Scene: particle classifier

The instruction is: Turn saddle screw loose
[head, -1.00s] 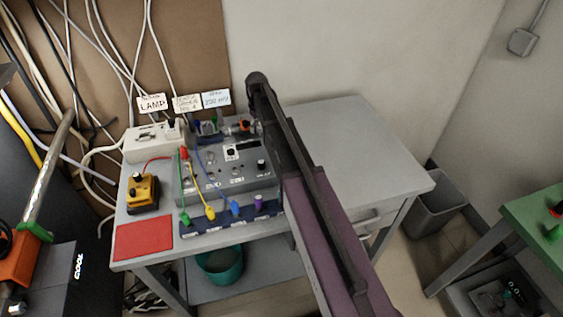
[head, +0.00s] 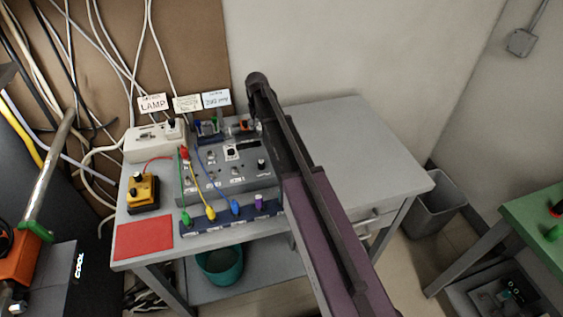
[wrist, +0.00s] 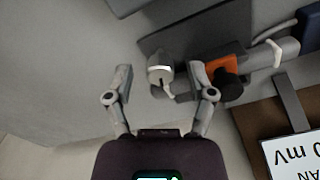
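In the wrist view my gripper (wrist: 160,78) is open, with one finger on each side of a small pale grey metal part (wrist: 160,73) with a bright band and a dark slot. The part shows between the fingertips with gaps on both sides. I cannot tell for sure whether it is the saddle screw. Just right of the right fingertip is an orange block (wrist: 222,66) with a black knob (wrist: 229,87), beside a grey cylinder (wrist: 262,58). In the head view the orange block (head: 243,126) is at the back of the apparatus; my arm hides the gripper there.
The grey control box (head: 225,172) with coloured plugs and cables stands on a grey table (head: 360,140). A yellow device (head: 142,190), a red mat (head: 144,238) and a white power box (head: 150,142) are at left. Paper labels (head: 187,104) stand behind. The table's right half is clear.

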